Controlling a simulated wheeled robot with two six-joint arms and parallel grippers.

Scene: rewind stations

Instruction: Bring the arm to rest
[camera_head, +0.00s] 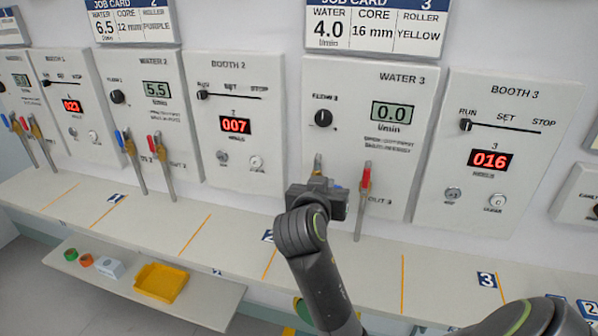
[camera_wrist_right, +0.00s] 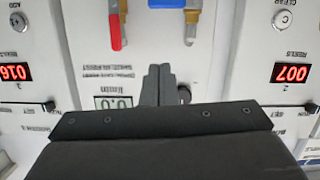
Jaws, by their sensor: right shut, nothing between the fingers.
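My right gripper (camera_head: 318,184) is in front of the lower part of the WATER 3 panel (camera_head: 338,78); its shut, empty fingers show in the wrist view (camera_wrist_right: 158,84). My right arm reaches up to it from the lower edge. The WATER 3 display (camera_head: 394,112) reads 0.0. The red-handled valve (camera_head: 365,178) stands just right of the gripper. The blue valve handle (camera_wrist_right: 168,3) is hidden behind the gripper in the head view but shows at the top of the upside-down wrist view. I cannot tell whether the gripper touches the panel. My left gripper is out of view.
The BOOTH 3 panel (camera_head: 512,91) is to the right, its slider (camera_head: 465,125) at RUN and counter (camera_head: 490,160) at 016. A white ledge (camera_head: 150,215) runs below the panels. A lower shelf (camera_head: 210,295) holds a yellow tray (camera_head: 161,282) and small items at left.

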